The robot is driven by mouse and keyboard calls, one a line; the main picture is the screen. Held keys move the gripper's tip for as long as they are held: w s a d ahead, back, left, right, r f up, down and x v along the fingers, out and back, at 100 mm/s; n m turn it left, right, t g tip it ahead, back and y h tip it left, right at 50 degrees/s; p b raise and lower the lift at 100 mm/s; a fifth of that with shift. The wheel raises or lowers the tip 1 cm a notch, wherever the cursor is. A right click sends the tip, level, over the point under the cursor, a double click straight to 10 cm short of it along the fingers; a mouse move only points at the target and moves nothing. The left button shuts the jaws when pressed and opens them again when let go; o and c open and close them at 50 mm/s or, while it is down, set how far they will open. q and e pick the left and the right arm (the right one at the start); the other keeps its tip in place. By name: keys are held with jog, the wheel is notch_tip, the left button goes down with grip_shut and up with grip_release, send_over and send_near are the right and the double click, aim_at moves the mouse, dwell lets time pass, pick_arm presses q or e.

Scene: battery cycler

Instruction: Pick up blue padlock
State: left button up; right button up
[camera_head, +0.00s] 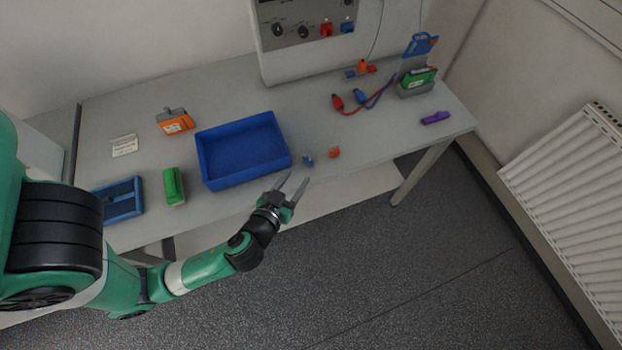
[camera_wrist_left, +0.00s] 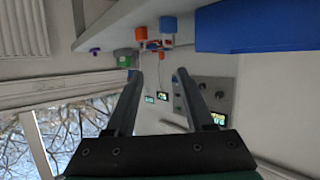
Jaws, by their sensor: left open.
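The blue padlock (camera_head: 308,160) sits near the front edge of the table, just right of the blue tray. A small orange padlock-like item (camera_head: 334,152) stands to its right. My left gripper (camera_head: 295,178) is open and empty, its fingers pointing toward the table edge just in front of the blue padlock, apart from it. In the left wrist view the picture is upside down. The blue padlock (camera_wrist_left: 168,24) shows beyond the open fingers (camera_wrist_left: 159,74), with the orange item (camera_wrist_left: 141,33) beside it. My right gripper is not in view.
The blue tray (camera_head: 204,160) is empty. Left of it lie a green item (camera_head: 174,186), an orange device (camera_head: 174,122) and a blue case (camera_head: 121,200). Red and blue cables (camera_head: 372,98), a green-and-grey device (camera_head: 417,82) and a purple item (camera_head: 436,117) lie at right.

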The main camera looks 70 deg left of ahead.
pick_arm(q)
jog(key=b, duration=0.1)
send_near(307, 161)
jog(key=s+d, duration=0.1)
jog(key=s, duration=0.1)
jog(key=x, duration=0.6)
jog(key=shift+w, duration=0.25)
jog(key=x, duration=0.5)
jog(key=shift+w+r, duration=0.15)
jog(key=shift+r, duration=0.15)
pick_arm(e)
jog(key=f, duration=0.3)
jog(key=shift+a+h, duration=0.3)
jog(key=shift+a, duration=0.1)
pick_arm(q)
jog(key=shift+c, duration=0.3)
grip_shut()
